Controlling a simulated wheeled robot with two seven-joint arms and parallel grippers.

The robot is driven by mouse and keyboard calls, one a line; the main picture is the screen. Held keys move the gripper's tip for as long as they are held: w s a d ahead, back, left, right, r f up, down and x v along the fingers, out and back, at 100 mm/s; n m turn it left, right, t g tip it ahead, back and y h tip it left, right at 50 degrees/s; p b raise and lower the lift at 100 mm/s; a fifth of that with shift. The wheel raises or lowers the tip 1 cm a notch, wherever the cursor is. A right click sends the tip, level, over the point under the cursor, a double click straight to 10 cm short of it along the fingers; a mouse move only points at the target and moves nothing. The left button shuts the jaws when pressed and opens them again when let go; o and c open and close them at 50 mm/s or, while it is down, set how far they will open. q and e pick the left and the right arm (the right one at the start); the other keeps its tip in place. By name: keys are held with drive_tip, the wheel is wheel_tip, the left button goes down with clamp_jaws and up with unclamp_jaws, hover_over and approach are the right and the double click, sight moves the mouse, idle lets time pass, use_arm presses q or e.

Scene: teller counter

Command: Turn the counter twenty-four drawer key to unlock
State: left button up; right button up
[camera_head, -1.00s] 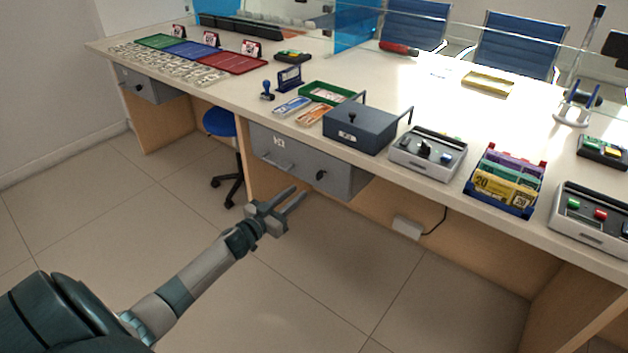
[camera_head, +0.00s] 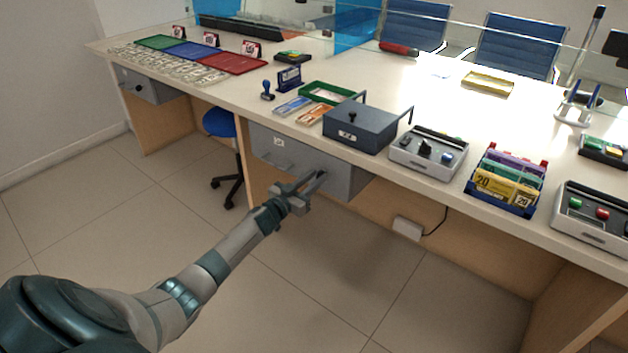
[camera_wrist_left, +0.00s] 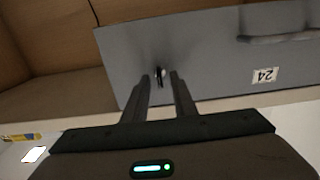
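The grey drawer labelled 24 (camera_head: 340,185) hangs under the counter, and it fills much of the left wrist view (camera_wrist_left: 205,50). Its number plate (camera_wrist_left: 265,75) appears upside down there. The small dark key (camera_wrist_left: 160,75) stands out from the drawer front. My left gripper (camera_head: 312,176) is at the drawer front in the head view and covers the key there. In the left wrist view its two fingers are apart, with the key between the tips and a gap on each side. My right gripper is not in view.
The counter edge overhangs the drawer. On top stand a grey cash box (camera_head: 360,130), a device with buttons (camera_head: 428,150) and a rack of coloured cards (camera_head: 507,182). A blue stool (camera_head: 219,123) is left of the drawer. The floor in front is clear.

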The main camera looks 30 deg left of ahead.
use_arm(q)
clamp_jaws()
